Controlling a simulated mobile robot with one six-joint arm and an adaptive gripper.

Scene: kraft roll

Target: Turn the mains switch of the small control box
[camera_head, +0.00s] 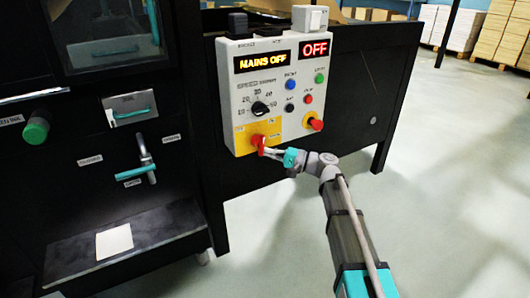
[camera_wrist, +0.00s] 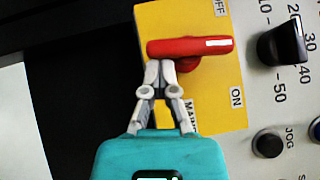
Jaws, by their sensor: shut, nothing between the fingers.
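The small control box (camera_head: 276,88) is light grey, and its left display reads MAINS OFF. The red mains switch (camera_head: 257,142) sits on a yellow plate at its lower left. In the wrist view the red switch handle (camera_wrist: 190,47) lies level, its white-marked end to the right, between the OFF and ON labels and nearer OFF. My gripper (camera_wrist: 158,68) is shut and empty, its fingertips at the handle's left part. They overlap its lower edge in the picture; I cannot tell if they touch. My gripper also shows in the head view (camera_head: 267,152).
The speed knob (camera_head: 260,108), coloured buttons and a red stop button (camera_head: 314,124) share the panel. A black machine (camera_head: 90,170) with a green knob (camera_head: 36,130) and a lever (camera_head: 146,160) stands left. The floor (camera_head: 450,200) at right is clear.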

